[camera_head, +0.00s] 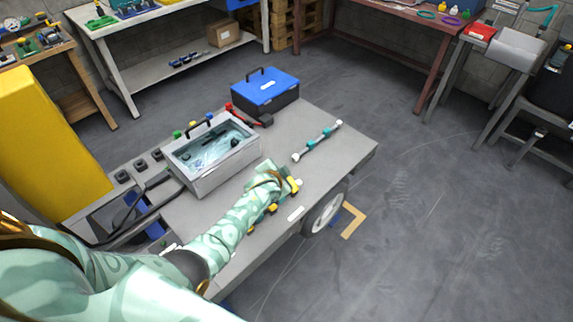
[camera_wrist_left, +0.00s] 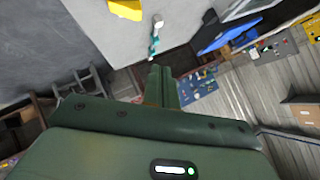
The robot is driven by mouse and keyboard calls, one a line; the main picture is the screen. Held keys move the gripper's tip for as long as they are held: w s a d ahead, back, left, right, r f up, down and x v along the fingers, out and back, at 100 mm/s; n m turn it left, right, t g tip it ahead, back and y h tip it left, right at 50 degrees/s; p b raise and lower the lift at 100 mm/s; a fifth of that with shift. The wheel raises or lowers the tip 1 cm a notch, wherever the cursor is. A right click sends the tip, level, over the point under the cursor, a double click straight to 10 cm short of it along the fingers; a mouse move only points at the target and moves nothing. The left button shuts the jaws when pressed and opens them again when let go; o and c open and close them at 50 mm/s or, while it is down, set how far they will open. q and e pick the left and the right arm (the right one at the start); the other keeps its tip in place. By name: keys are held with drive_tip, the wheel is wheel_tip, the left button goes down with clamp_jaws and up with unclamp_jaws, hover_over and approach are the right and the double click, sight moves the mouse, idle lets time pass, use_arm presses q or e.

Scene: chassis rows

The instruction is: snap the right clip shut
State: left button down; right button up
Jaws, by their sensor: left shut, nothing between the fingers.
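A grey rod (camera_head: 317,142) with white ends and two teal bands lies on the grey cart top (camera_head: 340,160); its right teal band (camera_head: 327,131) is the farther one. The rod also shows small in the left wrist view (camera_wrist_left: 155,36). Yellow pieces (camera_head: 294,186) sit by the cart's front edge, and one yellow block (camera_wrist_left: 125,8) shows in the left wrist view. I cannot tell whether the clips are open. My left gripper (camera_head: 283,179) is shut and empty, close to the yellow pieces, partly hidden by its wrist. In the left wrist view its fingers (camera_wrist_left: 161,86) are together. My right gripper is out of view.
A grey box with a clear lid (camera_head: 206,185) and a blue-lidded toolbox (camera_head: 266,87) stand on the cart, with a red-handled tool (camera_head: 240,112) between. The cart top around the rod is clear. Workbenches stand behind.

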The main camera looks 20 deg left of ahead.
use_arm(q)
drive_tip(key=v, duration=0.1)
drive_tip(key=p+v, duration=0.1)
drive_tip(key=v, duration=0.1)
drive_tip(key=shift+a+r, duration=0.15)
drive_tip(key=shift+r, duration=0.05)
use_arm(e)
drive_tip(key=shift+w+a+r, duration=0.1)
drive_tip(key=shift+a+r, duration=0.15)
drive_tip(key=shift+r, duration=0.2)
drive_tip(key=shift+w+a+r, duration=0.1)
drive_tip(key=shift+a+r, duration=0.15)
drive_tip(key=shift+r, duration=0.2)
use_arm(q)
drive_tip(key=shift+w, duration=0.1)
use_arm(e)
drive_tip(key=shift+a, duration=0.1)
